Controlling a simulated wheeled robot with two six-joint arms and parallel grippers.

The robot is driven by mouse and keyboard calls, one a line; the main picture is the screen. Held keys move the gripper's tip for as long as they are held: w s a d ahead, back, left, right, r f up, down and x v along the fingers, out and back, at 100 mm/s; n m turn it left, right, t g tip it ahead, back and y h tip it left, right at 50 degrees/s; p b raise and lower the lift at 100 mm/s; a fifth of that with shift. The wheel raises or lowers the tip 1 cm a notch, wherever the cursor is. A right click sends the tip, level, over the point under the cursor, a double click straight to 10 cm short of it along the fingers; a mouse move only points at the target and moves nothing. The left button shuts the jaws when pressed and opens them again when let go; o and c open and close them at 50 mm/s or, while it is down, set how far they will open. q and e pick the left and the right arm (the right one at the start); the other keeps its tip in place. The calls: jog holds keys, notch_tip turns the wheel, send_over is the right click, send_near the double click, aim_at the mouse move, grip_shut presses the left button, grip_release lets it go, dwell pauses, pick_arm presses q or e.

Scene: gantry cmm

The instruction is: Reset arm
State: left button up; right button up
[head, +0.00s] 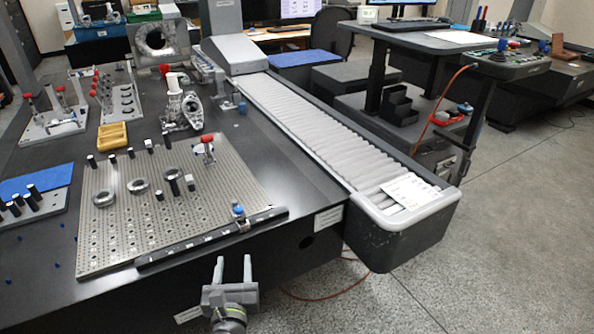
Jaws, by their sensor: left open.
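My left gripper (232,268) shows at the bottom of the head view, in front of the table's front edge. Its two fingers point up and stand apart, with nothing between them. It is clear of the table and of the things on it. My right gripper is not in this view.
A perforated fixture plate (160,225) with rings and posts lies on the dark table near the front edge. A yellow tray (112,137) sits behind it. A ribbed guideway cover (325,128) runs along the table's right side. Open floor (520,230) lies at the right.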

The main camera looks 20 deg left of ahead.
pick_arm(q)
jog(key=s+d+f+m+g+h+p, duration=0.1)
jog(key=s+f+m+g+h+p, duration=0.15)
jog(key=f+m, duration=0.6)
jog(key=s+d+f+m+g+h+p, duration=0.1)
jog(key=s+d+f+m+h, duration=0.15)
jog(key=f+m, duration=0.65)
jog(key=s+d+f+m+g+h+p, duration=0.15)
jog(key=s+f+m, duration=0.25)
jog(key=f+m, duration=0.45)
jog(key=s+a+f+m+g+p, duration=0.1)
jog(key=s+a+f+m+g, duration=0.2)
jog(key=s, duration=1)
jog(key=s+a+f+m+g+p, duration=0.2)
jog(key=s+f+m+g, duration=0.5)
jog(key=s+f+m, duration=0.4)
jog(key=s, duration=0.3)
jog(key=shift+s+a+f+m, duration=0.25)
jog(key=shift+a+m, duration=0.15)
